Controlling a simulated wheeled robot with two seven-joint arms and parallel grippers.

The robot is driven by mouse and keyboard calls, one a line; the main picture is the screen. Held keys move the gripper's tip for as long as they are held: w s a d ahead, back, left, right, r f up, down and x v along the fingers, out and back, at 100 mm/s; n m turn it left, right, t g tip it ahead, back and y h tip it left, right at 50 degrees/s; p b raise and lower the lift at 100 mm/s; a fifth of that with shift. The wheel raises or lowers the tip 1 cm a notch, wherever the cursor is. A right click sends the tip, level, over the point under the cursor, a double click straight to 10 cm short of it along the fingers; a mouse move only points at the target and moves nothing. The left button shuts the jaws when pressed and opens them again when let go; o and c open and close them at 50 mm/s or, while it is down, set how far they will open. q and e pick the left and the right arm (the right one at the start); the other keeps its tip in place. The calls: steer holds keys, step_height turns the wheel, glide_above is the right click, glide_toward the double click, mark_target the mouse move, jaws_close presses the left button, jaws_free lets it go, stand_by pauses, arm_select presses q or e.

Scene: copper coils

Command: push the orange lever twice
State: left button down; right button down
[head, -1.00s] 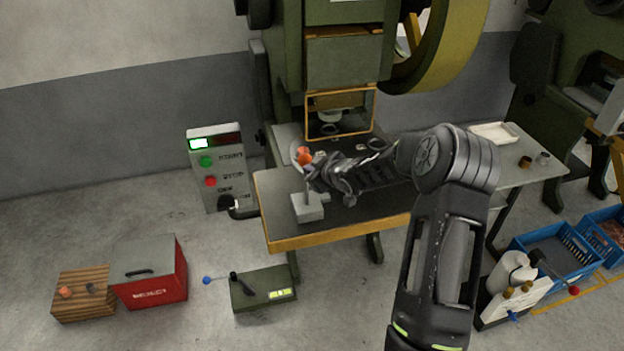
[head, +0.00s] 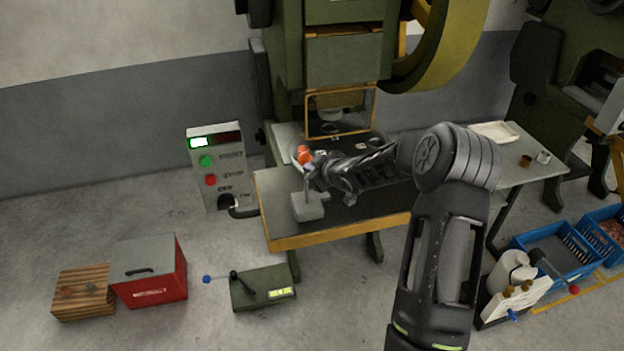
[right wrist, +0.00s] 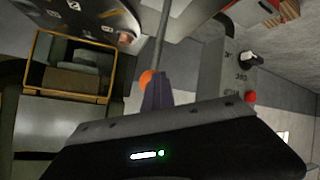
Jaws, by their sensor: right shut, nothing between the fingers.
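The orange lever has an orange knob (head: 303,155) on a thin upright rod, rising from a grey block base (head: 307,207) at the front left of the press table. In the right wrist view its knob (right wrist: 146,77) is just beyond my fingers, and its rod (right wrist: 161,42) runs up to the top edge. My right gripper (head: 313,173) reaches in from the right, its tips close beside the rod just below the knob. Its fingers (right wrist: 157,94) are shut and empty. I cannot tell whether they touch the lever. My left gripper is not in view.
The green press stands behind the table (head: 290,243), with an orange-framed guard (head: 340,89). A control box (head: 215,166) with green and red buttons stands left. A red box (head: 150,272), wooden crate (head: 83,294) and green pedal unit (head: 262,288) are on the floor.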

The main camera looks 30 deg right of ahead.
steer(key=s+a+f+b, duration=0.1)
steer(key=s+a+b, duration=0.1)
steer(key=s, duration=0.4)
steer(key=shift+s+a+f+b, duration=0.15)
steer(key=shift+s+f+b, duration=0.15)
steer(key=shift+b, duration=0.45)
steer(key=shift+s, duration=0.15)
steer(key=s, duration=0.1)
steer(key=s+a+b, duration=0.1)
steer(key=s, duration=0.1)
steer(key=s+f, duration=0.1)
steer(key=shift+s+a+b, duration=0.25)
steer(key=shift+a+b, duration=0.05)
steer(key=shift+a, duration=0.05)
stand_by(0.8)
